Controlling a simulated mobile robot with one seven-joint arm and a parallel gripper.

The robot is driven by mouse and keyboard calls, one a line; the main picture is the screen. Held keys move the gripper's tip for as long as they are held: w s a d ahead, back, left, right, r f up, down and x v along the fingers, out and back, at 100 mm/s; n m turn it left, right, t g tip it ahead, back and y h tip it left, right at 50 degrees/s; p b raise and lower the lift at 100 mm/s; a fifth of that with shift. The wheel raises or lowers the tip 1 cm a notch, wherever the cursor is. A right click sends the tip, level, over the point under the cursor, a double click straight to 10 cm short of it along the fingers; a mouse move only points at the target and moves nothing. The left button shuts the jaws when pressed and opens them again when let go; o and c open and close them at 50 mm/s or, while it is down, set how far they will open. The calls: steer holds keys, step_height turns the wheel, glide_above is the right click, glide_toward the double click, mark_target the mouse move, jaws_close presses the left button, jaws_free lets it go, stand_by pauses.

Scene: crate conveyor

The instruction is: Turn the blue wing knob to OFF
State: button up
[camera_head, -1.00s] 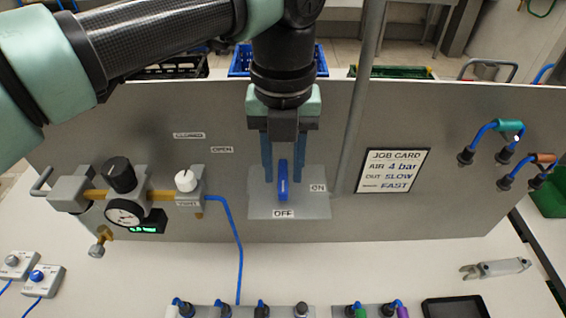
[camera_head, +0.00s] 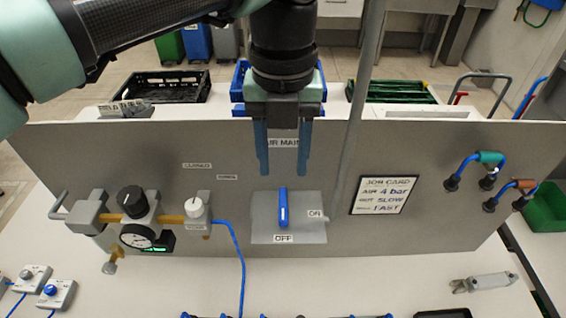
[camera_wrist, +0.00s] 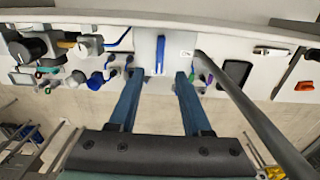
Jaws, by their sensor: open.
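The blue wing knob (camera_head: 283,207) sits on a grey plate (camera_head: 262,224) on the upright panel. Its wing stands vertical in the head view, with its lower end over the OFF label (camera_head: 283,238). The ON label (camera_head: 316,213) is to its right. My gripper (camera_head: 284,172) is open and empty, its two blue fingers hanging above the knob and apart from it. In the wrist view the knob (camera_wrist: 160,54) shows beyond the gap between the open fingers (camera_wrist: 159,74).
A regulator with a black knob (camera_head: 131,199), white knob and gauge is on the panel's left. A job card (camera_head: 384,195) and hose loops (camera_head: 477,170) are on the right. A grey pole (camera_head: 352,130) rises close to the right of my gripper.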

step_height(320, 180, up, 5)
steer(key=shift+f+p, duration=0.1)
steer(key=shift+p, duration=1.05)
